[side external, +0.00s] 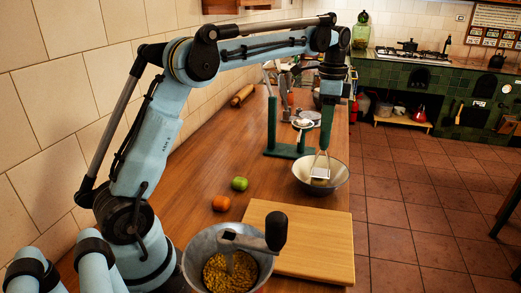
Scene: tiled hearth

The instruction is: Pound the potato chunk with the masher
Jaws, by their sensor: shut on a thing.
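The masher (322,165) hangs upright from my gripper (330,98), its dark green handle (326,128) between the jaws. Its wire frame and pale flat head point down into a cream bowl (338,183) on the wooden counter. The head is inside the bowl's rim, toward its middle. A small tan patch just under the head may be the potato chunk (319,182). The head covers most of it, and I cannot tell whether they touch. My gripper is shut on the handle, above the bowl.
A cutting board (310,245) lies in front of the bowl. A metal hopper (205,245) with yellow grain and a crank stands nearest. An orange (221,203) and a green fruit (240,184) lie left. A green stand (272,125) is close behind the bowl.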

